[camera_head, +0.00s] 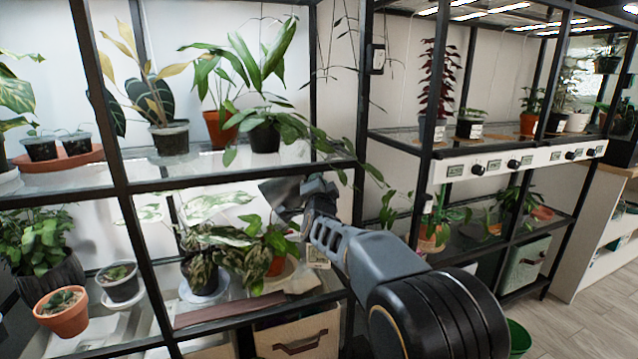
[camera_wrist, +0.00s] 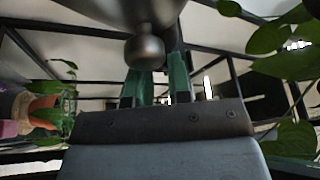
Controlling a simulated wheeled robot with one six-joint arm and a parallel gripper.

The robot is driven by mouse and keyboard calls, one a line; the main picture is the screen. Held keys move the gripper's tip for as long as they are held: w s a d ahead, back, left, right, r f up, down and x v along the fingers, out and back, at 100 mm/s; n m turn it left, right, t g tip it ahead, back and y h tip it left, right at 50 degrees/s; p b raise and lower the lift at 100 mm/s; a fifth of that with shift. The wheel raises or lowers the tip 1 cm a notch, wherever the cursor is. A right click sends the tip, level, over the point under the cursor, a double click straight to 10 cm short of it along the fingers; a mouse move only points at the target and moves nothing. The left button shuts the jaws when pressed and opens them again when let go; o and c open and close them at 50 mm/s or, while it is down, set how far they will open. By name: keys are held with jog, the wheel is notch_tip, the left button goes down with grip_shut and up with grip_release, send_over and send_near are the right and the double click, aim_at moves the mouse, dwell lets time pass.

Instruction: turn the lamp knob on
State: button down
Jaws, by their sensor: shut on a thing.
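Several dark lamp knobs, one of them this knob (camera_head: 480,170), sit on a white control strip (camera_head: 456,171) along the front of the right rack. Which one the task means I cannot tell. My gripper (camera_head: 296,194) is well to the left of them, in front of the left rack. It is shut on a grey metal thing (camera_head: 275,187), whose flared dark body shows in the head view. In the wrist view the grey metal thing (camera_wrist: 145,52) has a ball-like end by the green fingertips. The fingertips' hold is partly hidden.
Light strips (camera_head: 495,12) glow above the right rack. Leafy plants (camera_head: 225,242) crowd the left shelf below and beside my gripper; broad leaves (camera_wrist: 285,62) hang close on the wrist view's right. A black rack post (camera_head: 360,90) stands between gripper and knobs.

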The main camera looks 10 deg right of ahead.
jog(key=shift+a+r+m+g+h+p, duration=0.15)
jog(key=shift+m+g+p, duration=0.35)
jog(key=shift+m, duration=0.7)
jog(key=shift+d+r+m+g+h+p, duration=0.1)
jog(key=shift+m+g+p, duration=0.4)
jog(key=shift+m, duration=0.7)
jog(key=shift+a+r+m+g+h+p, duration=0.15)
jog(key=shift+m+g+p, duration=0.35)
jog(key=shift+m, duration=0.7)
jog(key=shift+d+f, duration=0.1)
jog(key=shift+f, duration=0.05)
jog(key=c, duration=1.3)
grip_release()
jog(key=shift+c, duration=0.2)
jog(key=p+v, duration=0.2)
jog(key=v, duration=1.2)
jog(key=shift+p, duration=0.4)
